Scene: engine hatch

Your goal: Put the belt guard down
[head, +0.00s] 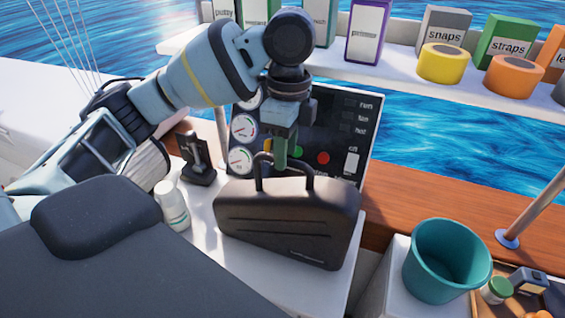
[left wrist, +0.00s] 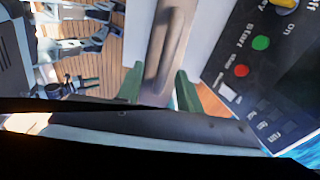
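The belt guard, a black ribbed case-like cover (head: 288,222) with an arched handle on top, stands upright on the white surface (head: 317,287) in the head view. My left gripper (head: 281,158) comes down from above, its green fingers at the handle. In the left wrist view my left gripper (left wrist: 158,88) has its two green fingers apart, with a long greyish piece (left wrist: 168,48), seemingly part of the guard, running between them. Clear gaps show beside that piece, and I see no firm contact. Dark parts hide the lower wrist view. My right gripper is not in view.
A gauge panel (head: 335,125) rises just behind the guard. A white bottle (head: 172,207) and a black lever unit (head: 196,162) stand to its left. A teal bucket (head: 446,262) stands to the right. A shelf with boxes and tape rolls (head: 443,63) runs behind.

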